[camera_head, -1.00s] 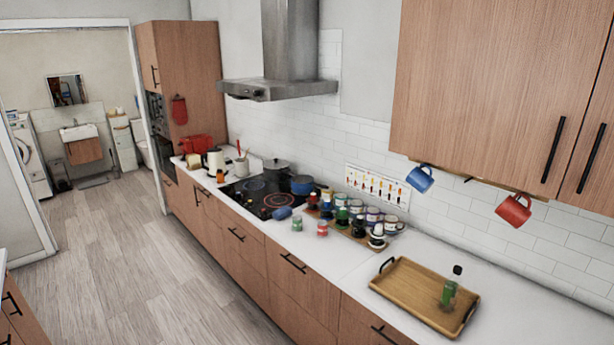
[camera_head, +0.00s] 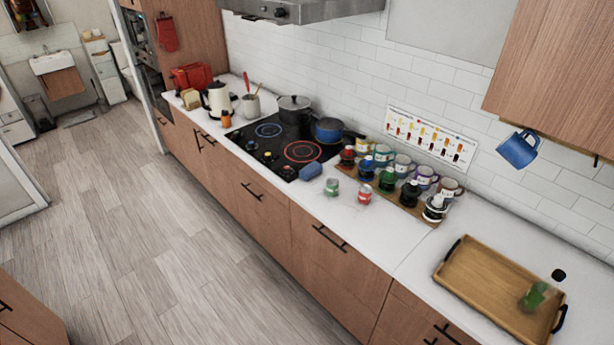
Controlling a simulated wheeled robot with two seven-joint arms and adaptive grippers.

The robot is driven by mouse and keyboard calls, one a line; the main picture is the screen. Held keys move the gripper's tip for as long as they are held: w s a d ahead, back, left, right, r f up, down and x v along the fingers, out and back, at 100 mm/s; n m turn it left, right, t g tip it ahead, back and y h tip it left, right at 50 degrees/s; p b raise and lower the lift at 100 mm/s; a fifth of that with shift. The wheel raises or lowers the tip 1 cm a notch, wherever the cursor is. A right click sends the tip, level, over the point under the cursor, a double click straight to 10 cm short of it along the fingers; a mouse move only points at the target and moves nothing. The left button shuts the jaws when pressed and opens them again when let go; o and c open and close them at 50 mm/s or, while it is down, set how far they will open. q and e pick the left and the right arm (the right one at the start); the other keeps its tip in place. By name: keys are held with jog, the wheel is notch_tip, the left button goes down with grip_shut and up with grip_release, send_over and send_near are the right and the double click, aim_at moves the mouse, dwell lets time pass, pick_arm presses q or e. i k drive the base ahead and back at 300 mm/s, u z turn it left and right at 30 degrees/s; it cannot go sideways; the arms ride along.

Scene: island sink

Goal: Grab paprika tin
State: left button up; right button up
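Two small tins stand on the white counter in front of the spice rack, a red one (camera_head: 364,195) and a green one (camera_head: 332,187). Their labels are too small to read, so I cannot tell for sure which is paprika. The red tin stands just right of the green one, with a gap between them. Faint reddish marks show on the counter near them. Neither of my grippers is in view.
A wooden rack (camera_head: 410,213) with several bottles and mugs stands behind the tins. A blue cloth-like item (camera_head: 311,170) lies left of them by the cooktop (camera_head: 268,152). A wooden tray (camera_head: 470,284) with a green bottle (camera_head: 534,296) is at right. The wood floor is clear.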

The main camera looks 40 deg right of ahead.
aim_at(365, 193)
jog(key=i, duration=1.65)
jog(key=z, duration=1.2)
jog(key=i, duration=1)
jog(key=z, duration=1.2)
jog(key=i, duration=0.2)
jog(key=z, duration=0.05)
